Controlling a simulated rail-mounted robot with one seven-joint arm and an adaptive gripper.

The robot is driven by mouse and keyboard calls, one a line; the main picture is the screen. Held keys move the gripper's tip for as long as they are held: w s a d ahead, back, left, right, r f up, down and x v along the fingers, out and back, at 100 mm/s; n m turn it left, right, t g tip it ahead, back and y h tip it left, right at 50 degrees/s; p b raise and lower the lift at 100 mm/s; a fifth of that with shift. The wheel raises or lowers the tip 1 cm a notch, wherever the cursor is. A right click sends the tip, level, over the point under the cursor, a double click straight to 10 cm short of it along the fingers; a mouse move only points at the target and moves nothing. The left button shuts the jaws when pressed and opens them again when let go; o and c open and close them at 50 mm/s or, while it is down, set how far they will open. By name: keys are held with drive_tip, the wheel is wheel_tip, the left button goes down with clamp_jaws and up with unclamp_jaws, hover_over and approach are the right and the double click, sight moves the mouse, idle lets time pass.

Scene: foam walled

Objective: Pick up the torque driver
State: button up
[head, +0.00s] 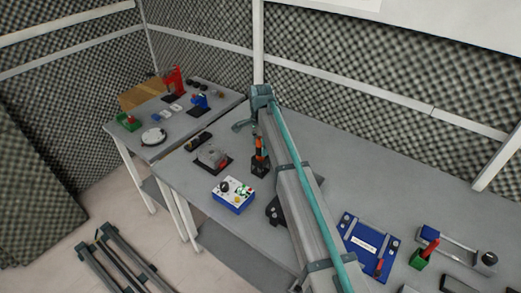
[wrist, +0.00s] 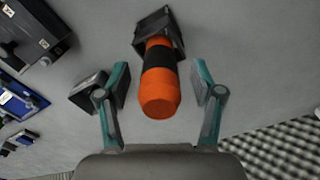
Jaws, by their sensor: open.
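The torque driver (head: 259,145) has an orange and black handle and stands in a small black holder (head: 260,167) on the grey table. In the wrist view the driver's orange handle (wrist: 160,92) points toward the camera, with the black holder (wrist: 158,24) beyond it. My gripper (wrist: 163,84) is open, with one teal finger on each side of the handle and a gap on both sides. In the head view my gripper (head: 245,124) is just above and behind the driver. The driver's lower part is hidden in the holder.
A grey device on a dark base (head: 213,158) and a blue-and-white control box (head: 233,194) stand left of the driver. A blue plate fixture (head: 369,247) is at the right. A second table at the back left holds a red press (head: 174,80) and a green bin (head: 129,121).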

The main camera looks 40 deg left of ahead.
drive_tip(key=shift+f+p, duration=0.3)
drive_tip(key=shift+f, duration=0.95)
clamp_jaws()
drive_tip(key=shift+r, duration=0.15)
wheel_tip(320, 180, up, 9)
drive_tip(key=b, duration=0.3)
drive_tip(key=shift+r, duration=0.2)
wheel_tip(320, 180, up, 9)
drive_tip(key=p, duration=0.4)
drive_tip(key=shift+r+p, duration=0.2)
drive_tip(key=shift+p, duration=0.1)
drive_tip(key=shift+f, duration=0.15)
